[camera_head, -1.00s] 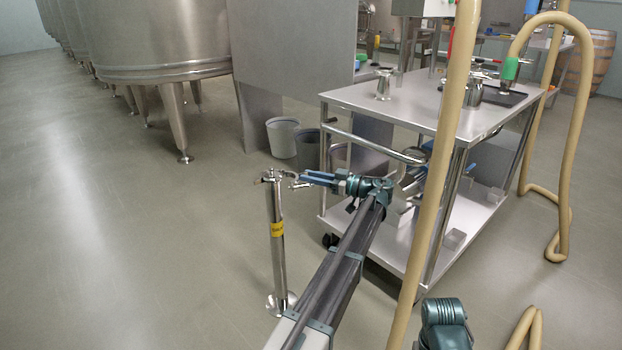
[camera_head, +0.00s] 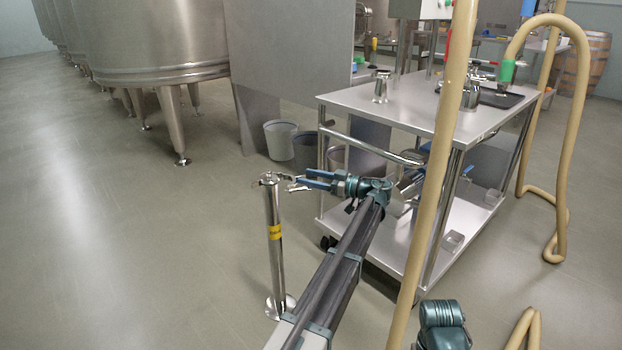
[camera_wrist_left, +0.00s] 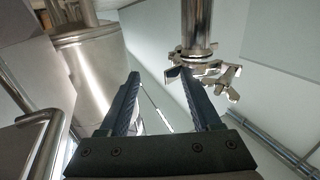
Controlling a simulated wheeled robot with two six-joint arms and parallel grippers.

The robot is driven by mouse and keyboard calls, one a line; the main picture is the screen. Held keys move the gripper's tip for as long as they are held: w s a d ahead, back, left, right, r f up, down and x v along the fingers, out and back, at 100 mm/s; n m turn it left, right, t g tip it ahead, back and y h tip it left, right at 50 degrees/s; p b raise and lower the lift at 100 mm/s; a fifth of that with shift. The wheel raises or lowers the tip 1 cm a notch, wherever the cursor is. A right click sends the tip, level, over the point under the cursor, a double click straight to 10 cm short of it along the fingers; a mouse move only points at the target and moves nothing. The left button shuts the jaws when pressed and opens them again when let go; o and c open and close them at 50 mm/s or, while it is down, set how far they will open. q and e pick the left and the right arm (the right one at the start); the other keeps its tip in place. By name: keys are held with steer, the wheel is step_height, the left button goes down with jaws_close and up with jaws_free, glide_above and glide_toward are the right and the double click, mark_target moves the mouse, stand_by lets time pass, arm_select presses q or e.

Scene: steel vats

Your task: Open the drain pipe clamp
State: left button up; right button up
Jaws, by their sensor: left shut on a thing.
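The drain pipe (camera_head: 274,240) is a slim steel post with a yellow label, upright on a round foot on the floor. The drain pipe clamp (camera_head: 270,179) is a small metal ring at its top, with pieces sticking out left and right. In the left wrist view the clamp (camera_wrist_left: 205,65) sits around the pipe (camera_wrist_left: 198,25), with a wing-shaped piece at its right. My left gripper (camera_head: 306,182) reaches in from the right. My right gripper is out of view.
A steel cart (camera_head: 400,105) stands right of my left arm. A beige hose (camera_head: 440,170) hangs in front of it, and another (camera_head: 575,130) loops at the right. Large steel vats (camera_head: 155,45) and grey bins (camera_head: 281,140) stand behind. The floor at left is clear.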

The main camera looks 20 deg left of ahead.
arm_select(q)
steer(key=shift+a+r, duration=0.1)
steer(key=shift+a, duration=0.45)
steer(key=d, duration=1.5)
steer(key=shift+w, duration=0.1)
